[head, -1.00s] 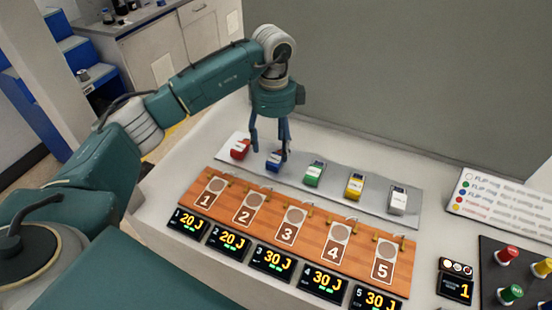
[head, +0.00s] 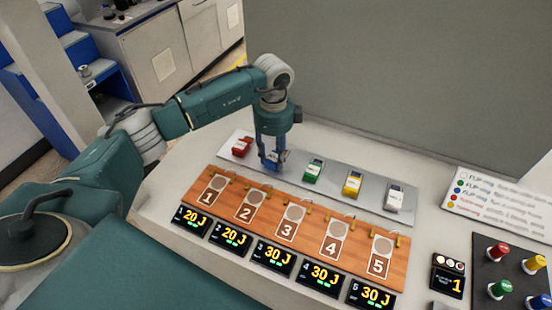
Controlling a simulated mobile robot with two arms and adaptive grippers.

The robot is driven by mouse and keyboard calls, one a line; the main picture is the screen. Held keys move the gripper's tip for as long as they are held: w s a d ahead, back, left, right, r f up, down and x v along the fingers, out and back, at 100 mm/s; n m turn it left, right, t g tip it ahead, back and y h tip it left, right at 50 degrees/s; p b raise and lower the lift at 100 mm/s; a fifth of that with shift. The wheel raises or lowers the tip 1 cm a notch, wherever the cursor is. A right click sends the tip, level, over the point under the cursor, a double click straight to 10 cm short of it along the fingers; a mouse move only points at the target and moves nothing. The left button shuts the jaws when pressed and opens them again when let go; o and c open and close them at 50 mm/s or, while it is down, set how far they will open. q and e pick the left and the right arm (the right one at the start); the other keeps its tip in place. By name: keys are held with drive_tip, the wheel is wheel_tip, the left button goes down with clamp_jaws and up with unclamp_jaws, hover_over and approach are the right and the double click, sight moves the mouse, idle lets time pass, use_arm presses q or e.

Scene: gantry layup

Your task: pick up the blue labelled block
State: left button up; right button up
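The blue labelled block (head: 273,165) sits on the grey strip, second from the left in a row of coloured blocks. My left gripper (head: 273,158) points down over it, with its fingers at the block's sides and partly hiding it. I cannot tell whether the fingers press on the block or still stand apart from it. The block appears to be at the strip's surface. My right gripper is not in view.
A red block (head: 242,147) is close on the left and a green block (head: 313,170) on the right. A numbered wooden board (head: 260,210) lies in front, then energy displays (head: 273,256).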

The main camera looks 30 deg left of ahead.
use_arm(q)
drive_tip(key=shift+c, duration=0.9)
